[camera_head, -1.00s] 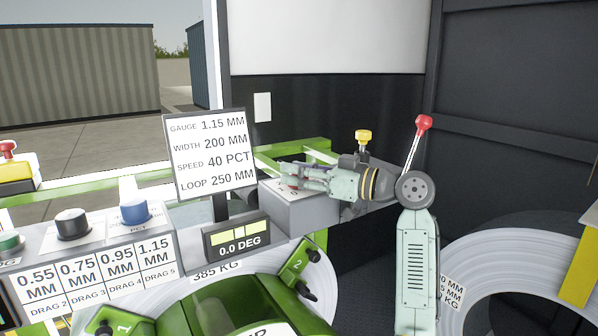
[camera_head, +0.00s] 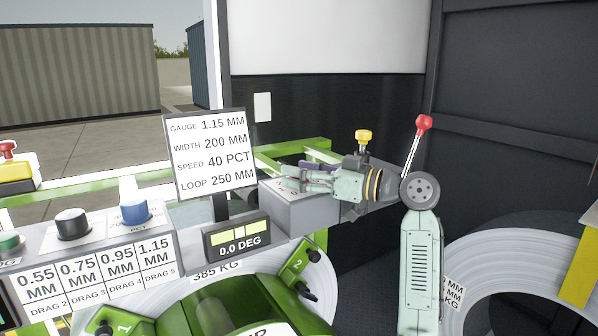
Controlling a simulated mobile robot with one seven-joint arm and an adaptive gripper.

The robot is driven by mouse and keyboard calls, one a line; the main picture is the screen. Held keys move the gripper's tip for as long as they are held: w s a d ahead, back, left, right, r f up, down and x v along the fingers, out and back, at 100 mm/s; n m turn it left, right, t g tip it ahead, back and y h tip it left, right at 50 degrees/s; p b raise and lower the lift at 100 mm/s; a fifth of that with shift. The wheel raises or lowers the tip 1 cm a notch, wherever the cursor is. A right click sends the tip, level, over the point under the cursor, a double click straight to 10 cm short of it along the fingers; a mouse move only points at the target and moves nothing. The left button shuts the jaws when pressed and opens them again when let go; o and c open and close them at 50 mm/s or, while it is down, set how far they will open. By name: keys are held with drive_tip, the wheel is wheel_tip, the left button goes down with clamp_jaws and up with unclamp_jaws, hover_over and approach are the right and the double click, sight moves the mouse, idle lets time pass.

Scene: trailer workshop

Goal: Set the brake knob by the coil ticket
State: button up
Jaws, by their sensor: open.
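My gripper (camera_head: 306,179) is open and reaches left over a grey box (camera_head: 300,212). Marks on the box top are partly hidden by my fingers, and I cannot tell whether a knob is under them. A purple part shows just behind the fingers. A black knob (camera_head: 72,224) stands on the left panel, left of a blue knob (camera_head: 134,208) marked PCT; my gripper is apart from both. No knob in view is labelled brake. A white ticket on the front coil (camera_head: 218,271) reads 385 KG, its upper part hidden. A ticket on the right coil (camera_head: 453,291) is partly hidden by my arm.
A sign (camera_head: 209,153) reads gauge 1.15 MM, width 200 MM, speed 40 PCT, loop 250 MM. A drag chart (camera_head: 98,275) pairs 1.15 MM with drag 5. A display (camera_head: 237,239) reads 0.0 DEG. Yellow (camera_head: 363,136) and red-tipped (camera_head: 423,122) levers stand behind my arm.

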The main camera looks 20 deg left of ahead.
drive_tip(key=s+d, duration=0.1)
drive_tip(key=d, duration=1)
drive_tip(key=shift+s, duration=0.25)
drive_tip(key=shift+d, duration=0.1)
